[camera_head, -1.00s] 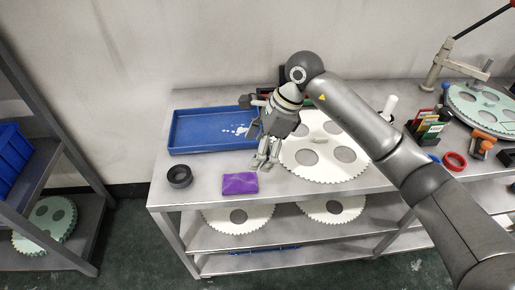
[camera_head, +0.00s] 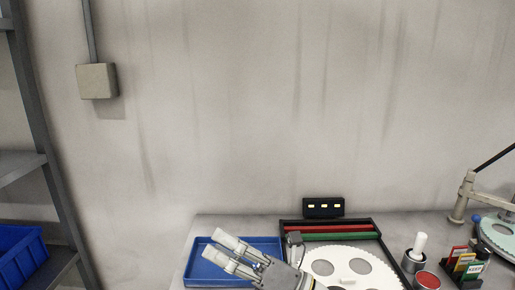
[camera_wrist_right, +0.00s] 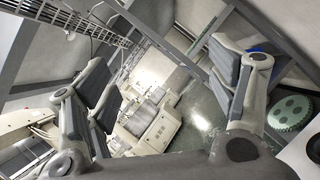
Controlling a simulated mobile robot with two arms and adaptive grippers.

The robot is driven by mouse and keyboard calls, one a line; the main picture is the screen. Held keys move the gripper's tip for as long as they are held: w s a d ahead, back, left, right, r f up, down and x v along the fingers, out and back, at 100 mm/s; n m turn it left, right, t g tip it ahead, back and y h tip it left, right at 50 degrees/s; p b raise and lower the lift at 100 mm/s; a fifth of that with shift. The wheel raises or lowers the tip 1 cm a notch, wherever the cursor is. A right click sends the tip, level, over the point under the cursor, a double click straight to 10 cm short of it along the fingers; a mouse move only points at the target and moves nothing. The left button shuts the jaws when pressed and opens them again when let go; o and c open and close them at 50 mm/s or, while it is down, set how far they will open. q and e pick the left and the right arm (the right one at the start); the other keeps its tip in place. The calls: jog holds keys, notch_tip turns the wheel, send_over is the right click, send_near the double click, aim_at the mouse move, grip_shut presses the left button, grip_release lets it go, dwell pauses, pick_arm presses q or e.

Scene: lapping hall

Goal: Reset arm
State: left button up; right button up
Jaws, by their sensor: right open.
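My right gripper (camera_head: 214,247) is open and empty, low in the head view, its fingers pointing left in front of the blue tray. In the right wrist view its two fingers (camera_wrist_right: 160,75) stand wide apart with nothing between them. The blue tray (camera_head: 270,241) is on the bench top and partly hidden by the gripper. The large white toothed plate (camera_head: 378,268) lies to the right of the gripper. My left gripper is in neither view now.
A black frame with red and green bars (camera_head: 330,232) and a small black box with yellow lights (camera_head: 323,207) stand behind the plate. A white-handled tool (camera_head: 419,245) and a colored card holder (camera_head: 465,265) stand right. A blue bin (camera_head: 20,255) is on the left rack.

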jog(key=w+d+f+m+t+h, duration=0.25)
jog(key=d+m+t+h, duration=0.45)
jog(key=m, duration=0.4)
jog(key=w+d+f+m+t+h, duration=0.1)
jog(key=w+d+m+t+h, duration=0.2)
jog(key=d+m+t+h, duration=0.6)
jog(key=s+d+f+m+g+h, duration=0.3)
jog(key=d+f+m+g, duration=0.15)
jog(key=f+m, duration=0.3)
jog(key=s+d+f+m+g+h, duration=0.25)
jog(key=d+f+m+g, duration=0.2)
jog(key=f+m, duration=0.35)
jog(key=s+d+f+m+g, duration=0.15)
jog(key=s+f+g, duration=0.35)
jog(key=s+f, duration=0.5)
jog(key=s+f+m+g, duration=0.2)
jog(key=s+f+g, duration=0.4)
jog(key=s, duration=0.7)
notch_tip(320, 180, down, 27)
jog(key=s+g, duration=0.1)
jog(key=s, duration=0.1)
jog(key=s+d+f+g, duration=0.1)
jog(key=s+d+f, duration=0.2)
jog(key=s+f, duration=1.2)
jog(key=shift+s, duration=0.55)
jog(key=shift+y, duration=0.25)
